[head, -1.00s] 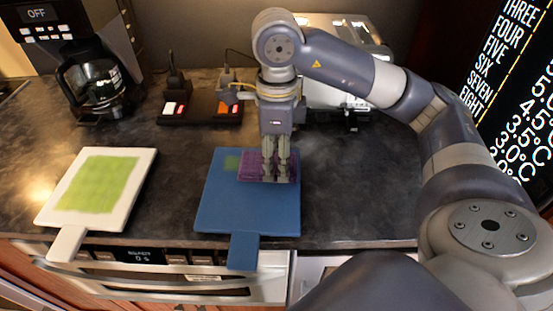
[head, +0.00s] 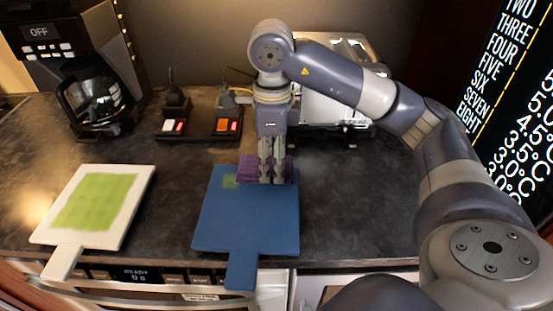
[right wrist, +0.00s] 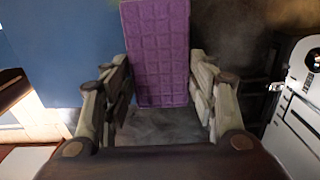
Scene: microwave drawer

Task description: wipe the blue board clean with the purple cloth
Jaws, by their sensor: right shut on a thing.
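The blue board (head: 247,220) lies on the dark counter with its handle toward me, over the front edge. A small green patch (head: 230,182) remains visible near its far left corner. The purple cloth (head: 248,167) lies at the board's far edge, right of and behind the patch. My right gripper (head: 272,181) points down and is shut on the cloth, hiding part of it. In the right wrist view the quilted cloth (right wrist: 158,50) is between the two fingers, with the blue board (right wrist: 60,45) at left. My left gripper is not in view.
A white board (head: 48,226) with a large green patch (head: 97,202) lies at left. A coffee maker (head: 92,100), a black power strip (head: 200,124) and a metal appliance (head: 335,105) stand behind. The counter right of the blue board is clear.

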